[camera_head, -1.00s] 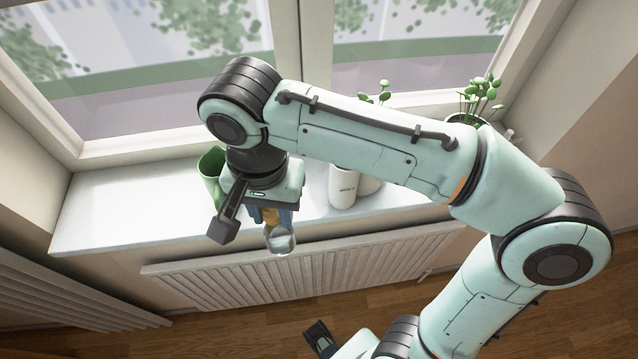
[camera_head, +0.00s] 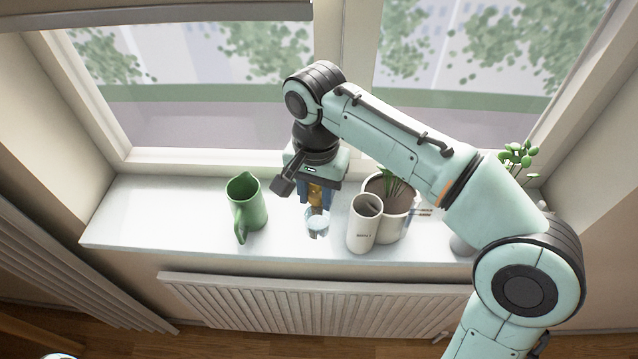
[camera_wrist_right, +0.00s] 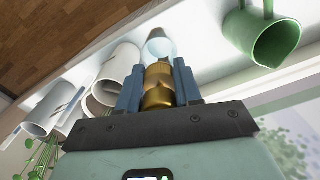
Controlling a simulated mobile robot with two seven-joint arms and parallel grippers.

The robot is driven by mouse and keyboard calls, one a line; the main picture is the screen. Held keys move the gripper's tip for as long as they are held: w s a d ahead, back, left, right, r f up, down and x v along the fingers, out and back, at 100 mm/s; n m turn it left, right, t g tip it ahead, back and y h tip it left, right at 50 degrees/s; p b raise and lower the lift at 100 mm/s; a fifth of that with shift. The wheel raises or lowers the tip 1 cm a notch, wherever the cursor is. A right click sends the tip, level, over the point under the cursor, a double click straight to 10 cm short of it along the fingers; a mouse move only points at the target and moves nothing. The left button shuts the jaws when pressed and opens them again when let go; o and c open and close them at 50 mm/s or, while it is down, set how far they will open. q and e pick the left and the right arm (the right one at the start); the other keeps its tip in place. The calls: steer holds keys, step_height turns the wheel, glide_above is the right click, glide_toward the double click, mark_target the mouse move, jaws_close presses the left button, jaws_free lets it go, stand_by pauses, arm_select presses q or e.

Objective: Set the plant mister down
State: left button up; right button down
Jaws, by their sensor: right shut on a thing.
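The plant mister, with a clear glass body (camera_head: 317,224) and a brass top, is held upright by my right gripper (camera_head: 317,194). It is over the white windowsill (camera_head: 165,218), between a green jug and a white cup; I cannot tell whether its base touches the sill. In the right wrist view, the blue fingers of the right gripper (camera_wrist_right: 159,84) are shut on both sides of the mister's brass part (camera_wrist_right: 158,97), and the glass (camera_wrist_right: 159,45) shows beyond them. My left gripper is not in view.
The green jug (camera_head: 246,205) stands left of the mister. The white cup (camera_head: 361,226) and a white plant pot (camera_head: 398,227) stand close on its right. Another plant (camera_head: 517,155) is farther right. A radiator (camera_head: 310,300) hangs below the sill. The sill's left end is clear.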

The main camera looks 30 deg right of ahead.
steer(key=w+d+p, duration=0.2)
steer(key=w+d, duration=0.1)
steer(key=w, duration=0.2)
arm_select(q)
steer(key=shift+b, duration=1.15)
arm_select(e)
step_height(320, 180, down, 7)
steer(key=shift+w+d, duration=0.35)
steer(key=shift+w, duration=0.1)
steer(key=shift+f, duration=0.15)
steer(key=c, duration=0.8)
jaws_free()
steer(key=shift+o, duration=0.2)
arm_select(q)
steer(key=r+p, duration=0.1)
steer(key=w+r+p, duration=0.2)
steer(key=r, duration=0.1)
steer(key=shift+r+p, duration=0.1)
steer(key=shift+p, duration=0.2)
arm_select(e)
step_height(320, 180, up, 12)
